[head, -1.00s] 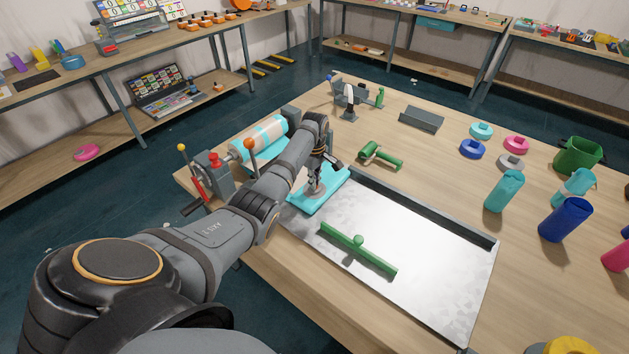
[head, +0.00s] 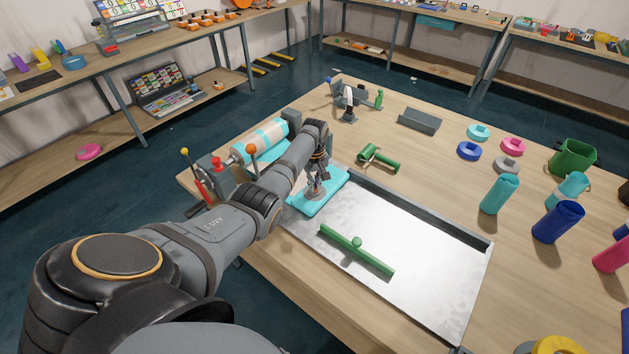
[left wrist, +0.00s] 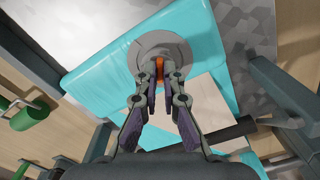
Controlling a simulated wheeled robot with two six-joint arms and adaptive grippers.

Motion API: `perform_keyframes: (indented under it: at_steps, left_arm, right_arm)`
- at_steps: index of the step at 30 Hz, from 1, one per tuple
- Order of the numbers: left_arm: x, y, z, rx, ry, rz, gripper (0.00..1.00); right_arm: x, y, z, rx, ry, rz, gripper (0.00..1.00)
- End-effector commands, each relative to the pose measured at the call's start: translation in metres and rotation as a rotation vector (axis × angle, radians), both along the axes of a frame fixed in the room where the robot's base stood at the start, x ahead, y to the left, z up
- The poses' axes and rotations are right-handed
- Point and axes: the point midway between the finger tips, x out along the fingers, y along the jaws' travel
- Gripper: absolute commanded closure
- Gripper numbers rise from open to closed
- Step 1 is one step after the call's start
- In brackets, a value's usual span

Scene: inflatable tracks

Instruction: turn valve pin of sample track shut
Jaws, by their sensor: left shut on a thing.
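The turquoise sample track (head: 333,188) lies flat at the left end of the metal tray, and one end shows in the left wrist view (left wrist: 100,62). A round grey valve base (left wrist: 148,47) sits on it with a small orange valve pin (left wrist: 158,67) standing at its centre. My left gripper (head: 316,187) points down over the valve. In the left wrist view its fingertips (left wrist: 159,76) are shut on the orange pin and partly cover it. The pin's exact angle is hard to tell. My right gripper is not in view.
The metal tray (head: 400,250) has a bare surface with a green squeegee-like bar (head: 355,250) on it. A green roller-like tool (head: 378,156) lies behind. A roll machine with red and orange knobs (head: 218,165) stands left of my arm. Bottles and rings stand at right.

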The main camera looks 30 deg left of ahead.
Motion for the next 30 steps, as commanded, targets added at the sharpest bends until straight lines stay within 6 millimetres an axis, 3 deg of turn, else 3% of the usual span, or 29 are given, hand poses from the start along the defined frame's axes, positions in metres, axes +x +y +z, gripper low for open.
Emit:
perform_keyframes:
  at_steps: [12, 30]
  left_arm:
    - [0.001, 0.0, 0.002, -0.001, -0.002, -0.395, 1.0]
    - [0.001, 0.0, 0.002, 0.0, -0.003, -0.908, 1.0]
  right_arm:
    - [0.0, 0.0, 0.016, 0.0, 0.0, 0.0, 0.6]
    - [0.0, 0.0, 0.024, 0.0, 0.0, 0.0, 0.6]
